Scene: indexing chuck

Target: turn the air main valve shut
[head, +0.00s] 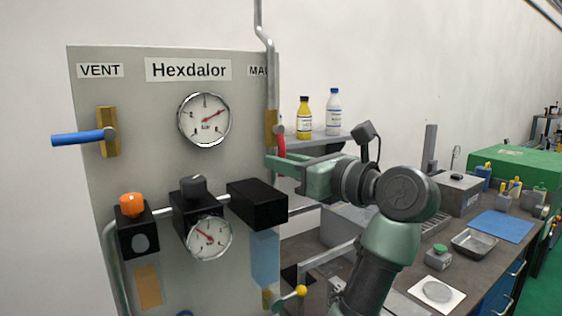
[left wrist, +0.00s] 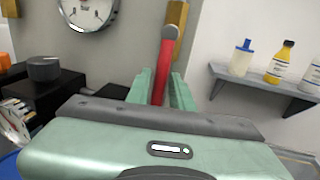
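The main valve has a brass body (head: 270,128) on a vertical pipe at the right edge of the grey panel, under a partly hidden label. Its red handle (head: 281,143) hangs downward, along the pipe. My left gripper (head: 283,162) is at the handle's lower end, reaching in from the right. In the left wrist view the red handle (left wrist: 163,70) runs down between my two green fingers (left wrist: 158,88), close to both. Whether the fingers press on it is not clear. The handle's lower end is hidden by my gripper. My right gripper is not in view.
The panel (head: 150,75) also carries a vent valve with a blue handle (head: 78,138), gauges, an orange knob (head: 131,204) and black blocks. A wall shelf (head: 325,145) with bottles stands just behind my gripper. A cluttered workbench (head: 430,260) lies to the right.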

